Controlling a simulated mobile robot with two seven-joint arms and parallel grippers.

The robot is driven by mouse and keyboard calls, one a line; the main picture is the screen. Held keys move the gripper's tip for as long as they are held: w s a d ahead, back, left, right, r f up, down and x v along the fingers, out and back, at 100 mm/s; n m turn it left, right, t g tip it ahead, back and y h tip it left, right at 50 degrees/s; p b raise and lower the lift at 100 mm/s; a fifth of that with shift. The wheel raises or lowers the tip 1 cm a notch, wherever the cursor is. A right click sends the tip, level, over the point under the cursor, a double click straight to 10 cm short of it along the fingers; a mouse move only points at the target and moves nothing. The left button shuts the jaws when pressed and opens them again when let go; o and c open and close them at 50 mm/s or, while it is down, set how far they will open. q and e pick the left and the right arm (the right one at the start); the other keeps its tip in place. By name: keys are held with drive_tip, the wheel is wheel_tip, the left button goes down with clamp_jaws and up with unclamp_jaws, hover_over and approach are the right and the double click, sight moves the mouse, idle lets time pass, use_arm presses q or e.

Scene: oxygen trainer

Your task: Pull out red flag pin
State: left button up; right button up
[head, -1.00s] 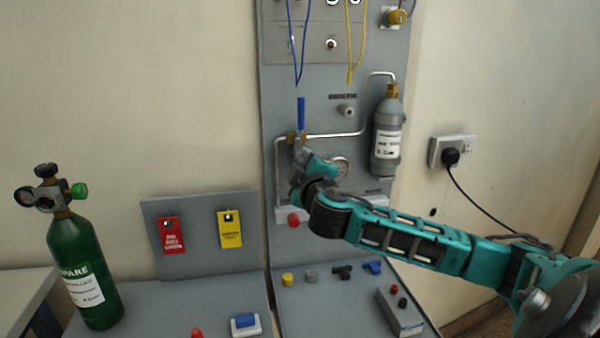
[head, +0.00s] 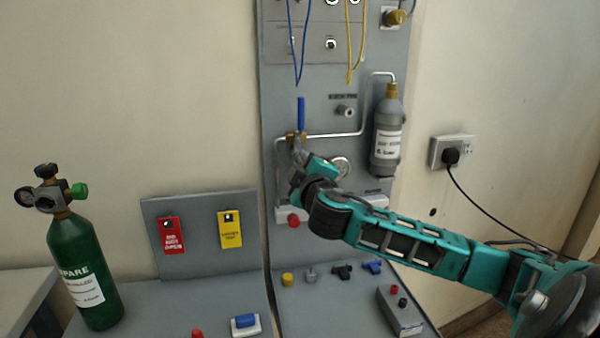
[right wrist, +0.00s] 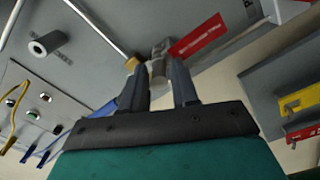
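The red flag (right wrist: 198,38) of the pin shows in the right wrist view, just beyond and to the right of my fingertips. A grey cylindrical part (right wrist: 158,66) lies beside the flag, between my fingers; I cannot tell whether it belongs to the pin. My right gripper (head: 299,150) is at the brass valve (head: 291,138) under the blue handle (head: 301,112) on the panel. In the right wrist view its two fingers (right wrist: 158,80) stand apart, with gaps visible beside the grey part. The flag is hidden in the head view. My left gripper is not in view.
A pipe (head: 335,135), a gauge (head: 341,167) and a grey cylinder (head: 387,140) are close to my right gripper. A red knob (head: 293,220) sits below it. Red (head: 171,236) and yellow (head: 230,229) tags hang on the left board. A green bottle (head: 84,268) stands far left.

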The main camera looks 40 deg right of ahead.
clamp_jaws()
drive_tip(key=shift+s+a, duration=0.1)
drive_tip(key=v, duration=0.7)
drive_tip(key=shift+s, duration=0.35)
idle(1.0)
drive_tip(key=shift+a, duration=0.1)
